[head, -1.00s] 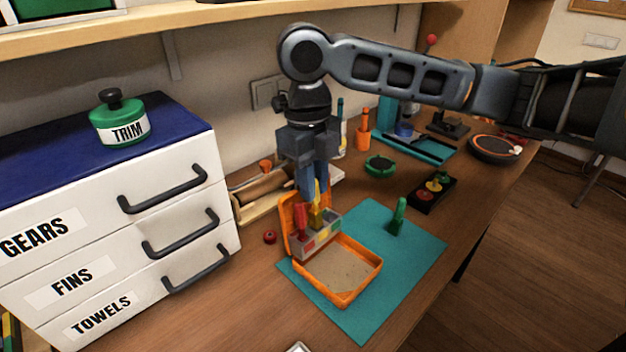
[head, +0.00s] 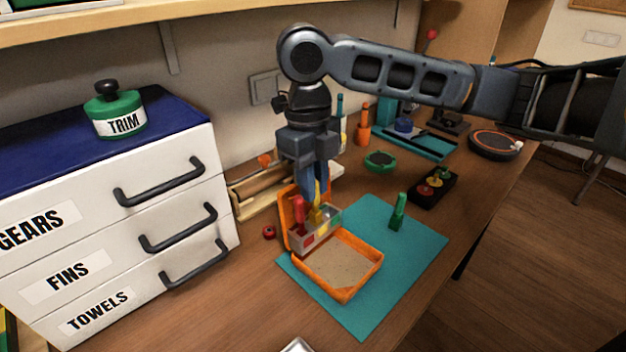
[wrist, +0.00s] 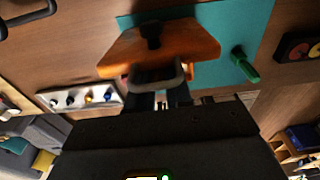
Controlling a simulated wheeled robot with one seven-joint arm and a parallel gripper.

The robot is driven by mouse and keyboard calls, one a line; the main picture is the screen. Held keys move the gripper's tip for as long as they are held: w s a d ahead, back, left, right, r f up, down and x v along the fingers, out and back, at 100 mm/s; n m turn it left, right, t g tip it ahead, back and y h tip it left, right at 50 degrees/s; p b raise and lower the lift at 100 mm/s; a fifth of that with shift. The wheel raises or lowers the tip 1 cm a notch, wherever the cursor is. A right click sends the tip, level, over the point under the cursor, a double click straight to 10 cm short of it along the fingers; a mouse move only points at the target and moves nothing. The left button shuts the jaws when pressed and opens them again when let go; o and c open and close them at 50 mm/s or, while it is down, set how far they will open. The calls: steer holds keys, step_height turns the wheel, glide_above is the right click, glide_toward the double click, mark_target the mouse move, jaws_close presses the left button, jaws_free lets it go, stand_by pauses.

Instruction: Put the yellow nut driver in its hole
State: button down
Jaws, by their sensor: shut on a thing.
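The yellow nut driver (head: 316,213) is upright in my gripper (head: 314,190), whose fingers are closed around its upper part. Its lower end is at the small grey block (head: 326,232) with red, yellow and green patches; I cannot tell how far it sits in a hole. A red driver (head: 299,212) stands in the same block, to the left. The block is at the back of the open orange case (head: 340,290). A green driver (head: 398,212) stands apart on the teal mat.
The teal mat (head: 415,250) lies under the case. White drawers (head: 110,215) with black handles stand at left. A black tray (head: 433,188) with coloured round pieces, a green ring (head: 380,161) and a small red piece (head: 269,232) lie around. The mat's right side is mostly free.

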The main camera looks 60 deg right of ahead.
steer(key=shift+f, duration=0.25)
steer(key=shift+c, duration=2.4)
jaws_free()
steer(key=shift+r, duration=0.1)
steer(key=shift+w+d+r+p, duration=0.1)
steer(key=shift+w+r+p, duration=0.05)
steer(key=shift+r+p, duration=1.35)
steer(key=shift+w+r+p, duration=0.15)
steer(key=shift+r+p, duration=0.7)
steer(key=shift+r, duration=1.1)
